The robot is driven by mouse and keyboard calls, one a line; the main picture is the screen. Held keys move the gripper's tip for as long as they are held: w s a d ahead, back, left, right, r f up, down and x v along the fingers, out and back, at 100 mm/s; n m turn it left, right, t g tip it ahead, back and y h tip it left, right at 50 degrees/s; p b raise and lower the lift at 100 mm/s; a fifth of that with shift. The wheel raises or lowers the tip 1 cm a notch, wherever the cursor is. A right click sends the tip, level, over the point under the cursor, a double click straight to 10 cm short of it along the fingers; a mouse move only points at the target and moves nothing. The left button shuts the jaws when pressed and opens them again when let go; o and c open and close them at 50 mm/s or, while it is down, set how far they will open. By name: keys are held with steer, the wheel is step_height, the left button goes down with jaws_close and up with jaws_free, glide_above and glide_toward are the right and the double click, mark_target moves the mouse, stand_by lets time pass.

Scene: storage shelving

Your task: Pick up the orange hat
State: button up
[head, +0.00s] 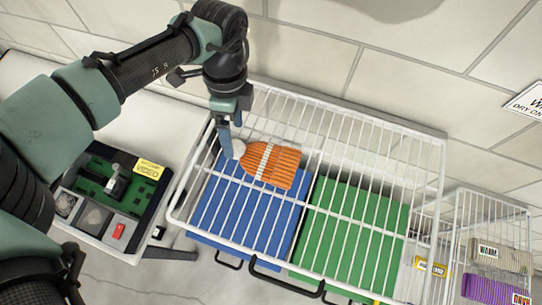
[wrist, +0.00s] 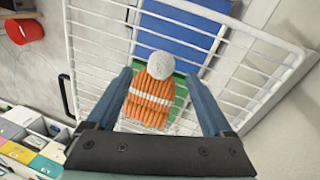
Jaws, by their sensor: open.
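The orange hat (head: 272,166) has a white stripe and a white pom-pom. It lies on the white wire rack (head: 330,122), toward its left side in the head view. My gripper (head: 229,150) is just above the rack at the hat's pom-pom end. In the wrist view the hat (wrist: 152,101) lies between the two spread fingers of my gripper (wrist: 158,85), with the pom-pom pointing away from the wrist. The fingers are open, one on each side of the hat. I cannot tell whether they touch it.
Blue (head: 245,215) and green (head: 355,235) panels lie beneath the rack wires. A white table with electronics (head: 115,185) stands at left. A smaller wire basket with folded items (head: 490,258) is at right. A tiled wall runs behind. The rack's right half is clear.

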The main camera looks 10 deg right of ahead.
mark_target(235, 143)
steer(key=shift+s+a+f+p, duration=0.15)
steer(key=shift+f+p, duration=0.1)
steer(key=shift+f, duration=0.45)
steer(key=shift+s+d+f+p, duration=0.1)
steer(key=shift+f+p, duration=0.15)
steer(key=shift+f, duration=0.5)
steer(key=shift+s+a+f+p, duration=0.15)
steer(key=shift+f+p, duration=0.1)
steer(key=shift+f, duration=0.45)
jaws_close()
